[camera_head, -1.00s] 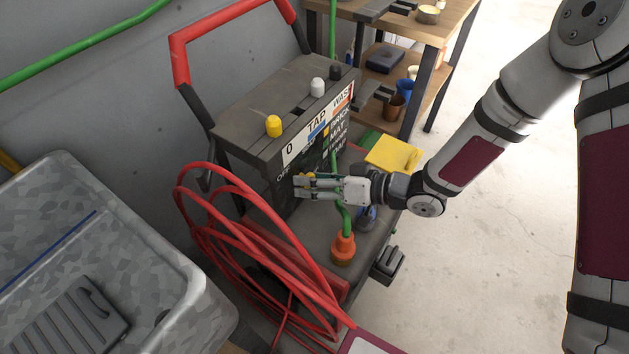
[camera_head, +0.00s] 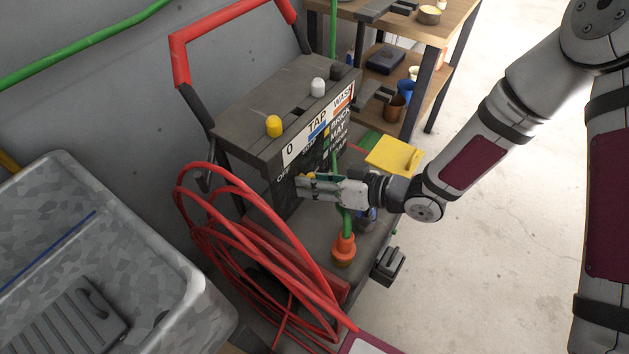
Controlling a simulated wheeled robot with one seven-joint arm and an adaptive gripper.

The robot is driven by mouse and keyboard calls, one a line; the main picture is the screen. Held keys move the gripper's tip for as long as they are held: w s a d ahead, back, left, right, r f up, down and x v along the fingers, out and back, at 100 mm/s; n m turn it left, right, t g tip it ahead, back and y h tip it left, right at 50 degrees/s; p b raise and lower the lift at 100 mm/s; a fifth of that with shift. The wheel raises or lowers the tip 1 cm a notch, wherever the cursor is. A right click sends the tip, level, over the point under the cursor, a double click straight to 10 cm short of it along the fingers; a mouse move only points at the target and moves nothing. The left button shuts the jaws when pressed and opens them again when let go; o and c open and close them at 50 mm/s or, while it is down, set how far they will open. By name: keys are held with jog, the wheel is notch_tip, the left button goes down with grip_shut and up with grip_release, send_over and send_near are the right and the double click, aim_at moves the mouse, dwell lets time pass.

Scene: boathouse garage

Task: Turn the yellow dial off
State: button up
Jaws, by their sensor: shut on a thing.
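The yellow dial (camera_head: 312,175) is on the dark front face of the grey machine (camera_head: 262,118), below and right of the "OFF" lettering. Only a small sliver of the dial shows above my fingers. My gripper (camera_head: 302,186) reaches in from the right and is shut on the dial. The fingers hide most of it, so its pointer setting cannot be read.
A yellow knob (camera_head: 274,126) and a white knob (camera_head: 317,87) stand on the machine's top. Red hose (camera_head: 215,240) loops in front at left. An orange fitting (camera_head: 343,248) with a green hose is below my gripper.

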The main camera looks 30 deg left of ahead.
jog(key=shift+s+n+t+b, duration=0.15)
jog(key=shift+n+t+b, duration=0.85)
jog(key=shift+n, duration=0.4)
jog(key=o, duration=1.2)
jog(key=shift+c, duration=0.2)
jog(key=shift+d, duration=0.15)
jog(key=w+v, duration=0.1)
jog(key=v, duration=1)
jog(key=shift+s+d+r, duration=0.3)
jog(key=shift+s+r, duration=0.05)
jog(key=shift+s, duration=0.15)
